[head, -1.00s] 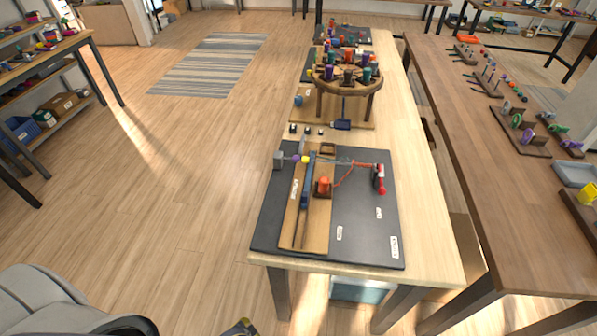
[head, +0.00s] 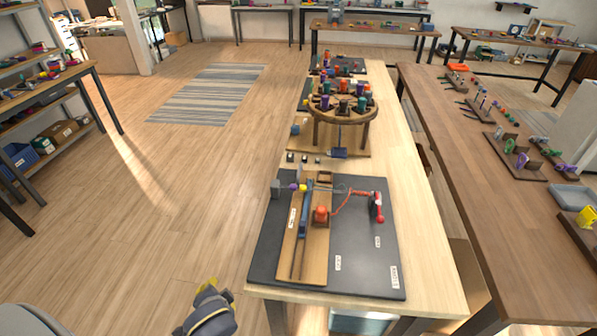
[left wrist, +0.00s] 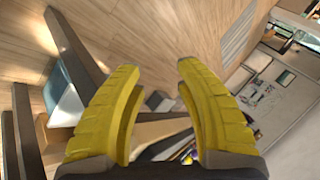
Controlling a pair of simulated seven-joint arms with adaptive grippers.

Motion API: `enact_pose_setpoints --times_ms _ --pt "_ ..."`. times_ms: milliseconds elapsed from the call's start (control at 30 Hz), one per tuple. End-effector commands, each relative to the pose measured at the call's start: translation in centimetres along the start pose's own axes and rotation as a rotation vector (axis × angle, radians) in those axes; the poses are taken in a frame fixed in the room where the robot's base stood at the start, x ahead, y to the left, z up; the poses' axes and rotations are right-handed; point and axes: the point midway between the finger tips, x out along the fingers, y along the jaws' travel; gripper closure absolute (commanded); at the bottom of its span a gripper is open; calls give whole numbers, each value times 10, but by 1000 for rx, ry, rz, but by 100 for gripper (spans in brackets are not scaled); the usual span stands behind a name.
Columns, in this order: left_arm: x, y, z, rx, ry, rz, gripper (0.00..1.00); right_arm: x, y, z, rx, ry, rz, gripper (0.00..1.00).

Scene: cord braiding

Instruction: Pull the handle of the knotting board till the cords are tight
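The knotting board (head: 316,262) is a tan wooden board on a dark mat (head: 352,262) at the near end of the light table. A blue bar, small yellow and purple pieces and an orange-red piece (head: 320,215) sit on it. My left gripper (head: 209,287), with yellow fingertips, is low at the left of the table's near edge, away from the board. In the left wrist view its yellow fingers (left wrist: 156,72) are apart and empty. My right gripper is not in view.
A round wooden stand (head: 343,103) with several coloured spools is farther back on the table. A brown table (head: 470,150) with small racks stands to the right. A pale blue bin (head: 358,322) is under the light table.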

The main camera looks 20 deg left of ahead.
Motion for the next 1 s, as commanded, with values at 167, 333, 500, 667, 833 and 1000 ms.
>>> enact_pose_setpoints --times_ms 167,333,500,667,833,1000 --pt "11 -24 -18 -75 -27 -18 66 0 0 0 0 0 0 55" --pt "27 -46 -40 -164 -58 -21 66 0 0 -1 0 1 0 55" --pt "50 -73 -77 -296 -96 3 66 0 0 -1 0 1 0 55" --pt "67 -98 -118 -425 -125 51 66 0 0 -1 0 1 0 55" --pt "74 -122 -170 -546 -142 124 66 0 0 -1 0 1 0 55" --pt "71 -146 -226 -650 -146 215 66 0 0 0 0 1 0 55"
